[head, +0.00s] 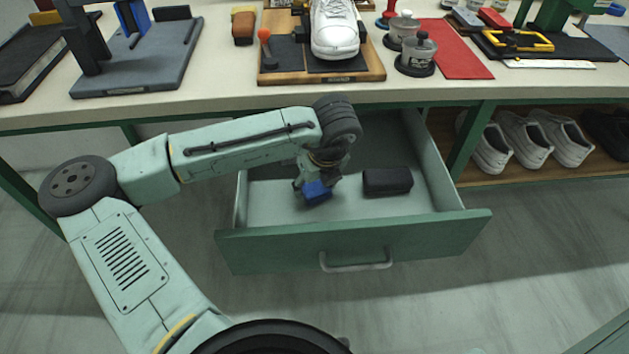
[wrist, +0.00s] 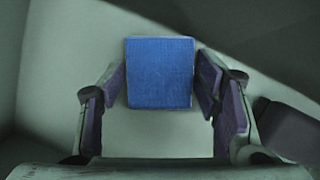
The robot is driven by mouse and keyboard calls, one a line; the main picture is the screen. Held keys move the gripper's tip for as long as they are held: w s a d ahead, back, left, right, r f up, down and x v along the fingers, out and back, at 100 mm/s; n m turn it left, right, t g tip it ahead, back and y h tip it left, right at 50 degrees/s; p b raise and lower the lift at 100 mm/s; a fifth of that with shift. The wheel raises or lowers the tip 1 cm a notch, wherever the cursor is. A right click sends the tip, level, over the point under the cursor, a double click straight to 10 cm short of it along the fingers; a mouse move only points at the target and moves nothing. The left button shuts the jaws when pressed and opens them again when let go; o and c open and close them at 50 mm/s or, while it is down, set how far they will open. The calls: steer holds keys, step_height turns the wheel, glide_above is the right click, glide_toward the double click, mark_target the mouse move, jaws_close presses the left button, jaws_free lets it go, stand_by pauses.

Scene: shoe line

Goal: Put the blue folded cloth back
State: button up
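The blue folded cloth (wrist: 160,72) is a flat, square-edged block between the two fingers of my gripper (wrist: 162,78) in the wrist view. The finger pads meet its left and right sides, so my gripper looks shut on it. In the head view my gripper (head: 315,185) reaches down into the open drawer (head: 285,247), with the cloth (head: 317,192) at its fingertips, left of the drawer's middle. Whether the cloth touches the drawer floor, I cannot tell.
A dark case (head: 387,182) lies in the drawer right of the cloth; it also shows in the wrist view (wrist: 290,130). The bench (head: 215,100) overhangs the drawer's back. A white shoe (head: 334,30) stands on it. More white shoes (head: 525,140) sit on a shelf to the right.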

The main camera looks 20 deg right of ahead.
steer(key=shift+o, duration=1.2)
steer(key=shift+r, duration=0.2)
steer(key=v, duration=1.2)
